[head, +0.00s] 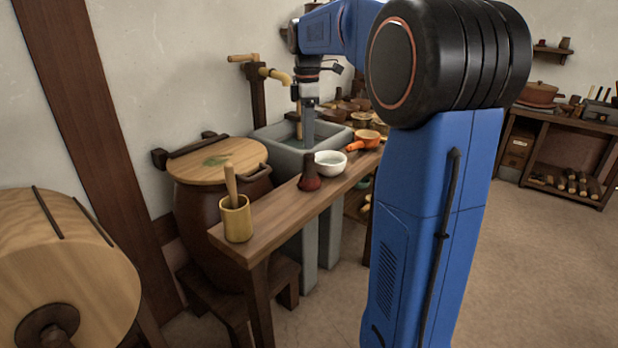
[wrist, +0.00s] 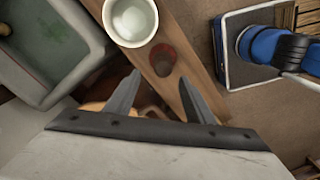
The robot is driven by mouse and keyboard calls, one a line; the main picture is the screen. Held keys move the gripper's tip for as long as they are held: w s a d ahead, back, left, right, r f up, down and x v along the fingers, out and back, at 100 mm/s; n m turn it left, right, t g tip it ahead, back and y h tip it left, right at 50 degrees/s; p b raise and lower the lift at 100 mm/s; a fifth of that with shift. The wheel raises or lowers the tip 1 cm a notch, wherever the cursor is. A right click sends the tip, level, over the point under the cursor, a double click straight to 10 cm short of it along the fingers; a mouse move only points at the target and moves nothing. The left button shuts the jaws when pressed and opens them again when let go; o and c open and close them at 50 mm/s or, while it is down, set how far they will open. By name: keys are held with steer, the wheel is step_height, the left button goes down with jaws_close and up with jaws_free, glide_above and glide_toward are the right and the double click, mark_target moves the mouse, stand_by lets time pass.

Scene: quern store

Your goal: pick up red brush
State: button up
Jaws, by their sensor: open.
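The red brush (head: 309,176) stands upright on the wooden bench (head: 285,215), with a dark top and a wider red base. In the wrist view the red brush (wrist: 162,60) is seen from above, just beyond the fingertips and roughly in line with the gap between them. My gripper (head: 308,135) points down in the head view, over the area of the stone sink behind the brush. In the wrist view my gripper (wrist: 158,80) is open, with its two fingers apart and nothing between them. The gripper is not touching the brush.
A white bowl (head: 331,163) stands close beside the brush; it also shows in the wrist view (wrist: 130,20). An orange handled pan (head: 366,139), a cup with a pestle (head: 237,219) and the stone sink (head: 275,150) are nearby. A lidded barrel (head: 218,165) stands left.

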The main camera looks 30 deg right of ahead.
mark_target(309, 154)
steer(key=shift+s+d+f, duration=0.1)
steer(key=shift+s+f, duration=0.1)
steer(key=shift+f, duration=1.65)
steer(key=shift+s+f, duration=0.15)
steer(key=shift+f, duration=1.65)
jaws_close()
